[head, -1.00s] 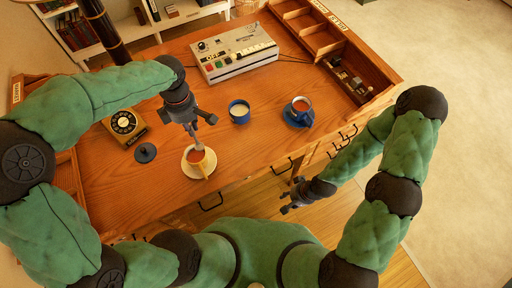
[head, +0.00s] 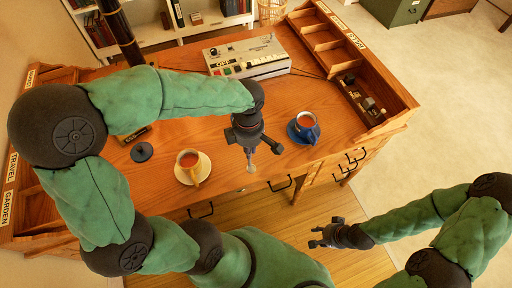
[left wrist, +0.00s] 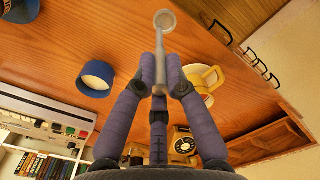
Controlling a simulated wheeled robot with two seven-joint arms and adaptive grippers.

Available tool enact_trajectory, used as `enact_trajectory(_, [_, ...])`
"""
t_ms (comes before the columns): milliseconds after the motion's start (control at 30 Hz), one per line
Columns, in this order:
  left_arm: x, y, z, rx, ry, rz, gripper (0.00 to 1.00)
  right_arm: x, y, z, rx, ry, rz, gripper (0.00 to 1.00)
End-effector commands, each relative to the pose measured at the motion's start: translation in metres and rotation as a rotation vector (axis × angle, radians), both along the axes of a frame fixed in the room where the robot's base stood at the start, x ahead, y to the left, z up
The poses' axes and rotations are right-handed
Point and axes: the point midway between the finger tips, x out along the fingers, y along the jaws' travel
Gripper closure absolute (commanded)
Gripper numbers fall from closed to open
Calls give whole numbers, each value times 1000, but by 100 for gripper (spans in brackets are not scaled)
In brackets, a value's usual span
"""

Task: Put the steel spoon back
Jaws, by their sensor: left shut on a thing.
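My left gripper (head: 248,146) is shut on the steel spoon (head: 250,162), which hangs bowl-down near the desk's front edge. In the left wrist view the spoon (left wrist: 163,48) runs out from between the fingertips (left wrist: 160,88), with its round bowl at the far end. The yellow cup (head: 189,160) of tea stands on a pale saucer (head: 205,172), left of the gripper. My right gripper (head: 326,234) looks open and empty, over the floor in front of the desk.
A blue cup of tea (head: 305,120) stands on a blue saucer (head: 293,134). A blue cup of milk (left wrist: 92,85) shows in the left wrist view but is hidden in the head view. A dark lid-like disc (head: 142,152), a control box (head: 245,58) and a compartment rack (head: 385,127) are also on the desk.

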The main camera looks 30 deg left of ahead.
Motion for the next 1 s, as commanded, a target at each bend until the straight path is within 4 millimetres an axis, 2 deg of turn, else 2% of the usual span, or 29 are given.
enact_trajectory(133, [29,12,-16,1,1,2,100,0,0,-9,0,0,0,60])
enact_trajectory(400, [60,24,-56,0,1,1,100,0,0,-22,0,0,-1,60])
enact_trajectory(667, [71,27,-68,0,0,-1,100,0,0,-25,0,0,-1,60])
enact_trajectory(767, [77,30,-77,0,0,-1,100,0,0,-29,0,-1,-1,60])
enact_trajectory(900, [75,29,-100,1,1,-1,100,0,0,-39,0,-1,-1,60])
enact_trajectory(1000, [75,29,-105,0,0,0,100,0,0,-41,0,0,-1,60])
